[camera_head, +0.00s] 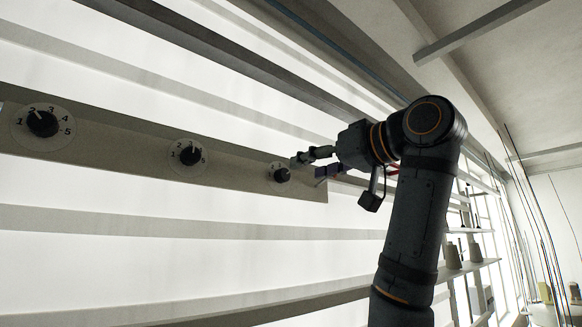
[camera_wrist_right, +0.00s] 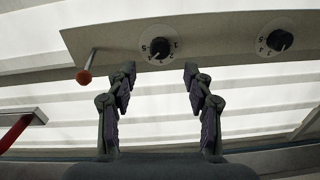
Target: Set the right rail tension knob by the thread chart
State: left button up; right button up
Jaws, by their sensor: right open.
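The right rail tension knob (camera_head: 282,175) is a black knob on a pale numbered dial near the right end of the grey rail (camera_head: 240,178). Its pointer is too small to read in the head view. In the wrist view the same knob (camera_wrist_right: 159,47) shows with its numbers upside down, just beyond and between my fingertips. My right gripper (camera_head: 308,164) is open and close to this knob; its fingers (camera_wrist_right: 159,72) stand on either side in the wrist view, with no clear contact. My left gripper is not in view. I see no thread chart.
A middle knob (camera_head: 190,154) and a left knob (camera_head: 42,123) sit on the same rail. Shelves with thread cones (camera_head: 453,256) stand at the right.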

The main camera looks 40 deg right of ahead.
aim_at(286, 175)
jog(key=w+p, duration=0.1)
jog(key=w, duration=0.1)
jog(key=w+p, duration=0.1)
jog(key=w, duration=0.4)
jog(key=shift+w+a+p, duration=0.1)
jog(key=shift+a+p, duration=0.2)
jog(key=shift+p, duration=0.1)
